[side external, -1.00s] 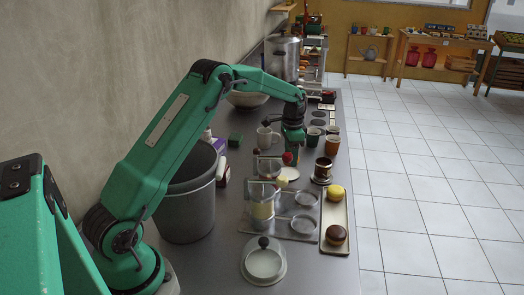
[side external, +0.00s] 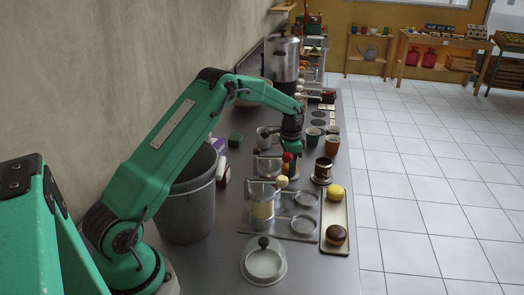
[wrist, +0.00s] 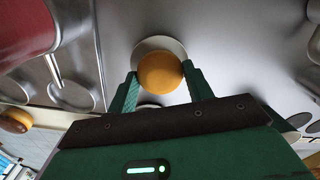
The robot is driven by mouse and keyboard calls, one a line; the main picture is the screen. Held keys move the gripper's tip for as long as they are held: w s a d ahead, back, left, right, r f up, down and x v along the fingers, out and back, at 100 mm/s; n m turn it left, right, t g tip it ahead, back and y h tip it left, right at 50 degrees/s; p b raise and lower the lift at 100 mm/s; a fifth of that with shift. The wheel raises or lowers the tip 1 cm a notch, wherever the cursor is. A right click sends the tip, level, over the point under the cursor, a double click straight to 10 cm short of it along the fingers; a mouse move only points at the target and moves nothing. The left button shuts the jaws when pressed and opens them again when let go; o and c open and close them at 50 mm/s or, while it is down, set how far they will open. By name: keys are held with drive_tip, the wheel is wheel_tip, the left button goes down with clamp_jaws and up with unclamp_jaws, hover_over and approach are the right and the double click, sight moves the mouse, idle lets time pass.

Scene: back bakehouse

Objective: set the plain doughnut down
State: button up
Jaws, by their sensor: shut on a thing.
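The plain doughnut (wrist: 160,74) is round and golden-orange. In the wrist view it sits between the two fingers of my gripper (wrist: 160,84), which is shut on it. A pale round disc, like a saucer (wrist: 151,43), shows behind the doughnut and partly beyond its edge. I cannot tell whether they touch. In the side view my gripper (side external: 292,166) points down, low over the counter, behind the red-knobbed and yellow-knobbed presses. The doughnut cannot be made out there.
A grey bin (side external: 187,208) is at left.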

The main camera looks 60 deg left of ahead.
drive_tip(key=o, duration=0.8)
drive_tip(key=shift+f, duration=0.1)
drive_tip(key=shift+c, duration=0.2)
wheel_tip(320, 180, up, 12)
idle(0.8)
